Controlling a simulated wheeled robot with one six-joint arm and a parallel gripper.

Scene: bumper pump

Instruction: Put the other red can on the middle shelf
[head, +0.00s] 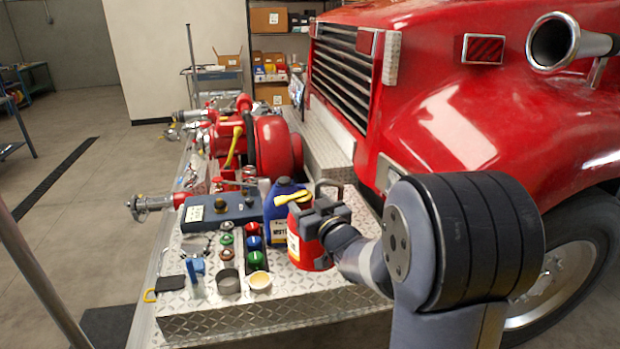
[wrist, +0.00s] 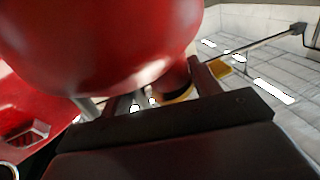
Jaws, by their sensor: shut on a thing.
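A red can (head: 304,248) with a yellow and pale label is at my gripper (head: 318,214), over the right part of the diamond-plate bumper deck (head: 240,318). My gripper is shut on its upper part, partly hiding it. I cannot tell whether its base touches the deck. A large red rounded surface, likely the can (wrist: 110,45), fills the top of the wrist view, in front of my gripper (wrist: 150,95). A dark rack (head: 273,42) with several shelves stands against the back wall. Its middle shelf (head: 270,82) holds small boxes.
A blue bottle (head: 279,228) stands left of the can, with a yellow piece (head: 291,198) near its top. A dark blue case (head: 222,212), several small red, blue and green items and two cups crowd the deck. The red truck (head: 455,110) is close on the right. Open floor (head: 75,220) lies left.

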